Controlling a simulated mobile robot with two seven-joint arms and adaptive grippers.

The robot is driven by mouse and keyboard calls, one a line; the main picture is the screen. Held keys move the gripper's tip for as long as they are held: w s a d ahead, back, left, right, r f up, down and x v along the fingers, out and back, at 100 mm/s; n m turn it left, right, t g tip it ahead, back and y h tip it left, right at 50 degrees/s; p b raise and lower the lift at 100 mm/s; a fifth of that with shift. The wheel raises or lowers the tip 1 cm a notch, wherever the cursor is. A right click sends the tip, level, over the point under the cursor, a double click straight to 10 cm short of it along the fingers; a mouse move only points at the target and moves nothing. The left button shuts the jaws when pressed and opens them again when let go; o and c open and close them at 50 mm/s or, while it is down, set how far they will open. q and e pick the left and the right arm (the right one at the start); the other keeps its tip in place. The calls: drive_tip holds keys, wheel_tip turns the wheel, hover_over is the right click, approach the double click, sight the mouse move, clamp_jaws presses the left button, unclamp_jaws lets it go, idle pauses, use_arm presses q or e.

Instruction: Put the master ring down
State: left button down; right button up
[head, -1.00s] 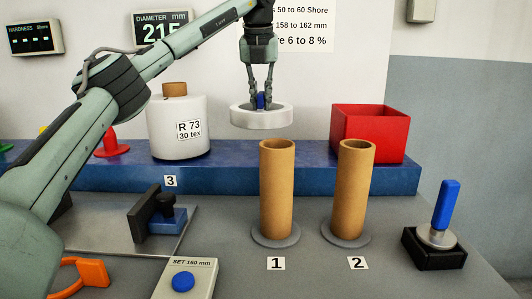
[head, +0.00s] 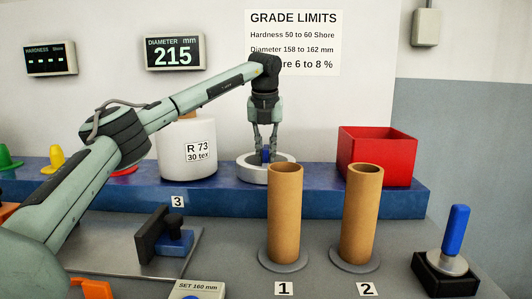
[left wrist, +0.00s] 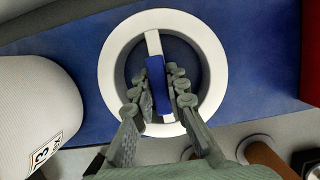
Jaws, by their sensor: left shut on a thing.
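The master ring (head: 250,176) is a white ring with a crossbar and a blue grip (left wrist: 155,82). In the head view it is level, at the top of the blue shelf (head: 320,194), between the white yarn bobbin and the red box. It looks to be on the shelf or just above it; contact cannot be told. My left gripper (head: 266,156) points down and is shut on the blue grip. The left wrist view shows the fingers (left wrist: 158,76) on both sides of the grip, with the ring (left wrist: 112,72) over the blue surface. My right gripper is not in view.
The white bobbin (head: 187,155) stands left of the ring, and the red box (head: 376,162) right. Brown tubes (head: 285,215) (head: 361,215) stand in front on grey discs. A blue-handled tool (head: 455,235) sits on a black block at right. The diameter display (head: 174,53) reads 215.

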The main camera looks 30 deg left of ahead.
use_arm(q)
drive_tip(key=shift+d+r, duration=0.1)
drive_tip(key=shift+r, duration=0.05)
drive_tip(key=c, duration=1.5)
unclamp_jaws()
drive_tip(key=shift+f, duration=0.2)
drive_tip(key=shift+c, duration=0.2)
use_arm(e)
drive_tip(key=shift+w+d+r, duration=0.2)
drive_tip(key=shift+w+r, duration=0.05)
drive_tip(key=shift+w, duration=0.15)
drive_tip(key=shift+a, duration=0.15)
